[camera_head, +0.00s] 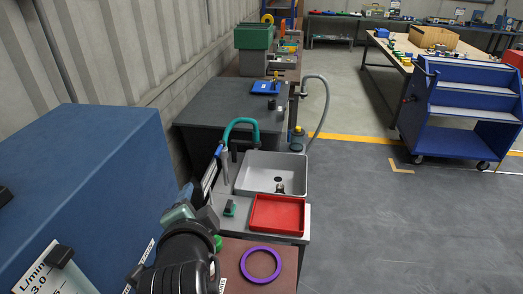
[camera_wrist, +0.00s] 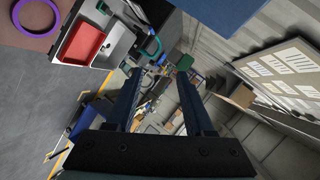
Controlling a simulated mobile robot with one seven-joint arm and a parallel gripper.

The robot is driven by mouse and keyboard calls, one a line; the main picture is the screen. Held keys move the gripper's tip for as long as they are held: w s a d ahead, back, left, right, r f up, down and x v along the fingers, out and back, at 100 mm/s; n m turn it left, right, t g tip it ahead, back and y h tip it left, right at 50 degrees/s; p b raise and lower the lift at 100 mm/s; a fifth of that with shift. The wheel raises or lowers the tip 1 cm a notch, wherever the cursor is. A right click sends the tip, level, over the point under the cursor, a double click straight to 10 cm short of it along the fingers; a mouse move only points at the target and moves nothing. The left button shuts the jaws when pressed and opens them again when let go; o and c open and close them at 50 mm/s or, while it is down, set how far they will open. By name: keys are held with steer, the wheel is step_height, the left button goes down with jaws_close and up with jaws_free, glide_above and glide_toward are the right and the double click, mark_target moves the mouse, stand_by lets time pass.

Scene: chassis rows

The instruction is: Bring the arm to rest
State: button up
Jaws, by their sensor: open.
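My arm (camera_head: 180,262) rises from the bottom of the head view, left of the purple ring, with the blue cabinet on its left. In the wrist view my gripper (camera_wrist: 158,78) has its two dark fingers wide apart with nothing between them. The fingers point over the room, away from any nearby surface. In the head view the fingertips are hard to make out against the arm and the bench behind it.
A large blue cabinet (camera_head: 90,180) stands close on the left. A red tray (camera_head: 276,213), a grey sink (camera_head: 265,168) with a teal tap (camera_head: 240,123) and a purple ring (camera_head: 261,264) lie ahead. A blue cart (camera_head: 455,130) stands right; the grey floor between is clear.

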steer(key=d+r+n+t+b, duration=0.1)
steer(key=d+r+n+t, duration=0.1)
steer(key=r, duration=0.5)
steer(key=d+r+n+t, duration=0.2)
steer(key=r+t, duration=0.1)
steer(key=r, duration=0.3)
steer(key=s+d+r+n+t, duration=0.2)
steer(key=s+r+t, duration=0.1)
steer(key=r, duration=0.4)
steer(key=s+d+r+n+t+h+b, duration=0.1)
steer(key=s+d+r+n+t, duration=0.1)
steer(key=s+r, duration=0.3)
steer(key=s+d+r+n+t+h, duration=0.1)
steer(key=s+d+r+n+t, duration=0.2)
steer(key=r, duration=0.8)
steer(key=shift+s+d+t+b, duration=0.45)
steer(key=shift+s+t, duration=0.25)
steer(key=shift+s, duration=0.1)
